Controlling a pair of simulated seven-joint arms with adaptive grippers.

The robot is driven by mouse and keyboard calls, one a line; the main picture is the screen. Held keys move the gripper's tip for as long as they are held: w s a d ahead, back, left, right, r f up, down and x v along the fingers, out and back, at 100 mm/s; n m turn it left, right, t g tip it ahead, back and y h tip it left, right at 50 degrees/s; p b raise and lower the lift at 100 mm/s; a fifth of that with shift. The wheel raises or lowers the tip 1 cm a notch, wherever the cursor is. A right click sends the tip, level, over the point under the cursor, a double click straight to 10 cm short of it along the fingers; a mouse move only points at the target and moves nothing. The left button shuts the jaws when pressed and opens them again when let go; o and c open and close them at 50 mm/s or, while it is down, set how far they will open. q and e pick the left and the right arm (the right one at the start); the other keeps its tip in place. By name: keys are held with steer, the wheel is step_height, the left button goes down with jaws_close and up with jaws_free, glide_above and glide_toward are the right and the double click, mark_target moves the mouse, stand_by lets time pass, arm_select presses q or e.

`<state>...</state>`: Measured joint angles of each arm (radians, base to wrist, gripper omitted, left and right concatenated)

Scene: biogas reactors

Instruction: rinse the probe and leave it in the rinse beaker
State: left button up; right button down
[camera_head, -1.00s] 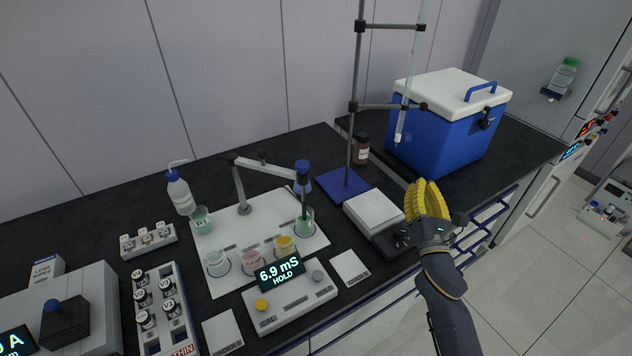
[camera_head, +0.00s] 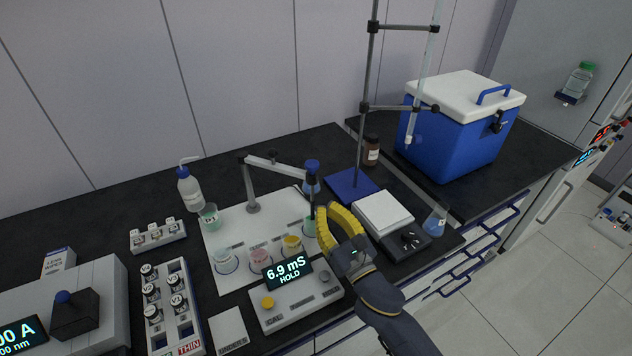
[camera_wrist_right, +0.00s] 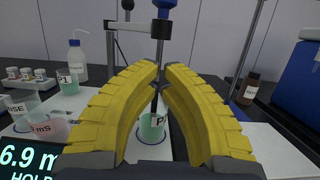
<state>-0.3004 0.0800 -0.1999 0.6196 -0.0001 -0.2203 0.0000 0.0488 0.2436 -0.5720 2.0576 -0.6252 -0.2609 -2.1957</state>
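The probe (camera_head: 313,205) is a dark stem with a blue cap, hanging from a jointed holder arm (camera_head: 275,163) and standing in the green beaker (camera_head: 308,229). The clear beaker (camera_head: 225,261) at the left of the row has a label ending in "ISE" in the right wrist view (camera_wrist_right: 18,106). My right gripper (camera_head: 326,212) has yellow fingers with tips close together, right beside the probe stem. In the right wrist view the stem (camera_wrist_right: 155,103) shows between the fingers; I cannot tell whether they touch it. My left gripper is not in view.
Pink (camera_head: 259,260) and yellow (camera_head: 291,244) beakers share the row. A meter reading "6.9 mS HOLD" (camera_head: 288,271) stands in front. A wash bottle (camera_head: 189,188) and a small beaker (camera_head: 209,216) are behind left. A stand (camera_head: 360,150), a balance (camera_head: 384,213) and a flask (camera_head: 436,222) are right.

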steer(key=w+a+r, duration=0.2)
steer(key=w+r, duration=0.2)
steer(key=r, duration=0.1)
steer(key=shift+w+a+r, duration=0.2)
steer(key=shift+w+a, duration=0.05)
steer(key=shift+w, duration=0.15)
